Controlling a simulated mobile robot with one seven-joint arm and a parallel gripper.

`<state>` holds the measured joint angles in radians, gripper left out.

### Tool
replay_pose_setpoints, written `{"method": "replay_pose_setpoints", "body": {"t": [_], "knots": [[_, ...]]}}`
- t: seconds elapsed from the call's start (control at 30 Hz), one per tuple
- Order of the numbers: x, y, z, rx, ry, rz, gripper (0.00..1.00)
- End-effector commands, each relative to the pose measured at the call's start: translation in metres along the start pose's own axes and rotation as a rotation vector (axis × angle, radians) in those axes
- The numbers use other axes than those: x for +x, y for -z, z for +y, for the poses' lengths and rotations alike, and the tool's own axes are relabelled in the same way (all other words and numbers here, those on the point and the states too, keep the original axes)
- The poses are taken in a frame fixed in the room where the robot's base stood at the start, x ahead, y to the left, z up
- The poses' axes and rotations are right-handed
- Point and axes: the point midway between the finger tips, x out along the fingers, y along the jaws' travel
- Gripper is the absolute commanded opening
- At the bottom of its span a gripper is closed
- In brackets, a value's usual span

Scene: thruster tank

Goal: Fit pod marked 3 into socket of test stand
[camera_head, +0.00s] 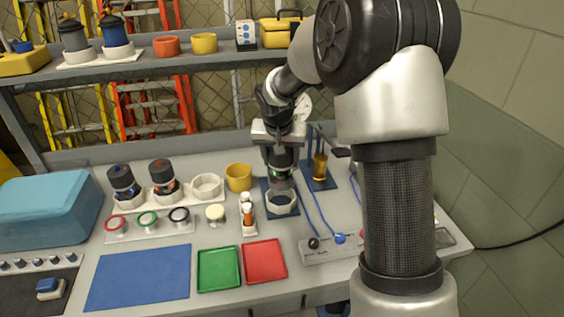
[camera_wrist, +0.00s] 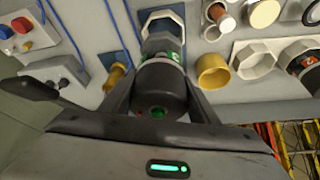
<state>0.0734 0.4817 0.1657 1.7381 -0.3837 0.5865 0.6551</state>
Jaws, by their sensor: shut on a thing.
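My gripper (camera_head: 280,152) is shut on a dark cylindrical pod (camera_head: 281,172) with a green band. The pod also shows in the wrist view (camera_wrist: 162,86) between the fingers; a pale mark on its band is too small to read. The pod hangs roughly upright over the test stand's socket (camera_head: 282,206), a white many-sided ring on a blue plate. In the wrist view, the socket (camera_wrist: 162,16) shows just beyond the pod's lower end. I cannot tell whether the pod touches the ring.
Two other pods, one blue-banded (camera_head: 123,181) and one red-banded (camera_head: 163,177), stand in a white rack left of an empty ring (camera_head: 207,186). A yellow cup (camera_head: 238,177) and a white holder with small cylinders (camera_head: 248,216) are close left of the socket. A brass cylinder (camera_head: 320,168) stands right.

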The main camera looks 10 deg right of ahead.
Motion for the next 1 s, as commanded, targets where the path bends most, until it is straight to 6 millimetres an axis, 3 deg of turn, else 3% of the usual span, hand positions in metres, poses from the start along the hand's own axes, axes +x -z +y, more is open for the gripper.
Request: {"method": "replay_pose_setpoints", "body": {"t": [0.17,0.63,1.0], "knots": [[0.003,0.000,-0.001,0.005,-0.001,0.002,0.08],[0.036,-0.014,-0.001,0.004,0.000,0.001,0.08],[0.038,-0.015,-0.001,0.003,0.000,0.002,0.08]]}}
